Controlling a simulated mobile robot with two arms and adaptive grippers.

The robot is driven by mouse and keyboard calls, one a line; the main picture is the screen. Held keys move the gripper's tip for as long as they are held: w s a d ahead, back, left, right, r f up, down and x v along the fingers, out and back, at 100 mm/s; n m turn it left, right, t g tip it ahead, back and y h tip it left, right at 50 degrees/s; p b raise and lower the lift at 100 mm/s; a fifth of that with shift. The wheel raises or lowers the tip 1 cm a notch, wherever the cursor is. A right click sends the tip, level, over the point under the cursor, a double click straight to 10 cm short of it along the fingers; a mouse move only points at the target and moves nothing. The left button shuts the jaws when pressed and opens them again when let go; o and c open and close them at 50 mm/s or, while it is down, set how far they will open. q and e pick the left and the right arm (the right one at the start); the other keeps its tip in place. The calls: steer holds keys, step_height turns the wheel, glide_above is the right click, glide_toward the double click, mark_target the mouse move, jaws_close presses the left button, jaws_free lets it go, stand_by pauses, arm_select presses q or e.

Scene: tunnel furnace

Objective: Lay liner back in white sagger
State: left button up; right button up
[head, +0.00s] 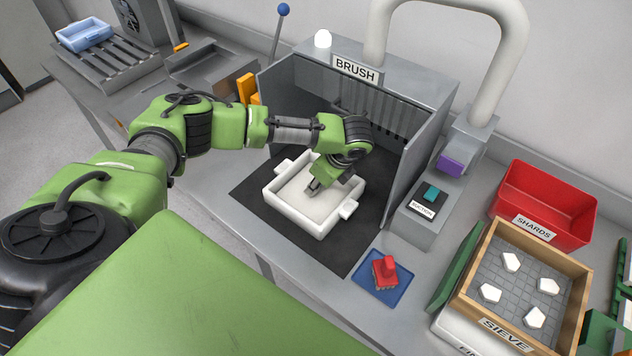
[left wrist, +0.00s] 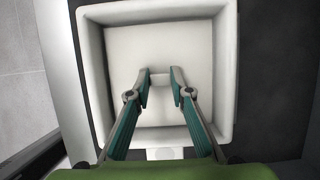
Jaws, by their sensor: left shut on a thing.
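The white sagger (head: 292,217) is an open square box with side lugs, standing on the black mat in the brush booth. It also fills most of the left wrist view (left wrist: 92,75). The pale, flat square liner (head: 296,192) is inside the sagger walls. In the left wrist view the liner (left wrist: 160,45) spans most of the inside. My left gripper (head: 313,188) reaches down into the sagger. Its fingertips (left wrist: 160,77) are shut on a small pale tab at the liner's middle. I cannot tell whether the liner touches the sagger floor. My right gripper is not in view.
The grey BRUSH booth (head: 415,150) walls the sagger at the back and sides. A red brush (head: 385,270) lies on a blue pad (head: 372,290) in front. To the right are a red SHARDS bin (head: 530,195) and a wooden SIEVE box (head: 468,270) with several white pieces.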

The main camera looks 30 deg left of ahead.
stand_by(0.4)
arm_select(q)
steer(key=shift+f, duration=0.4)
steer(key=o, duration=1.1)
